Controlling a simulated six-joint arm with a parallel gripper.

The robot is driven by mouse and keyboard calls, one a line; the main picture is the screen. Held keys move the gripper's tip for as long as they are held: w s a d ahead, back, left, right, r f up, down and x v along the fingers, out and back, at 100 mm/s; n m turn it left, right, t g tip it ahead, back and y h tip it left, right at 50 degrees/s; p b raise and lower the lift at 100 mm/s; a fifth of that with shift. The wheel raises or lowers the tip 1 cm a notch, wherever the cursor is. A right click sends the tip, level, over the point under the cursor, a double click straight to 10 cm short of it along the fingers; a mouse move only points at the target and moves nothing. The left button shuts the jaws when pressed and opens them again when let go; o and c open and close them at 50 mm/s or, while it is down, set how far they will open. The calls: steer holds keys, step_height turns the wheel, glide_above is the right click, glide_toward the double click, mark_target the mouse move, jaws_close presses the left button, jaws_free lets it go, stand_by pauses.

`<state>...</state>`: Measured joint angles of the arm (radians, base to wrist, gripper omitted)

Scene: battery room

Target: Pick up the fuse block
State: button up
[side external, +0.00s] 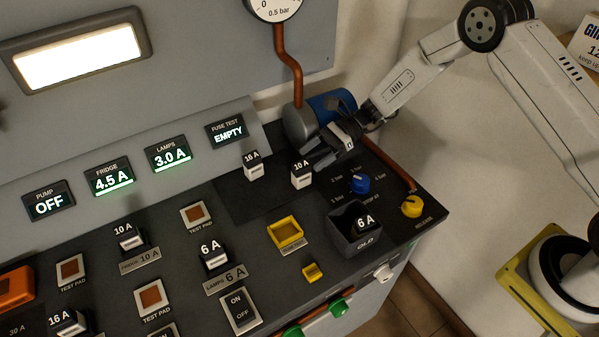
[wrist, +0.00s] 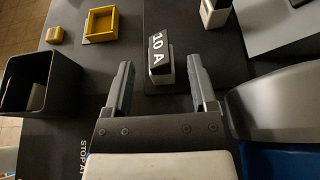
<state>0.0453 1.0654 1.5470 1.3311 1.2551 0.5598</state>
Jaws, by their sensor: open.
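A fuse block (side external: 301,176) with a white body and a black top marked 10 A stands on the dark mat on the console. In the wrist view this block (wrist: 157,62) appears between and just ahead of the fingertips, with a gap on each side. My gripper (side external: 314,157) is open and empty, close beside and above the block; it also shows in the wrist view (wrist: 161,68). I cannot tell if the fingertips are down at the block's height. A second similar block (side external: 253,168) stands to the left on the mat; it also shows in the wrist view (wrist: 214,12).
A dark bin marked OLD (side external: 348,239) holds a 6 A block (side external: 366,223). A yellow socket (side external: 286,232) is in front of the mat. A blue knob (side external: 359,184) and a yellow knob (side external: 412,206) stand to the right. A copper pipe and a blue cylinder (side external: 333,104) are behind.

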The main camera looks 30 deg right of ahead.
mark_target(294, 173)
steer(key=shift+a+f, duration=0.1)
steer(key=shift+a, duration=0.1)
steer(key=shift+x, duration=2.55)
steer(key=shift+d+f, duration=0.1)
steer(key=shift+c, duration=0.2)
jaws_close()
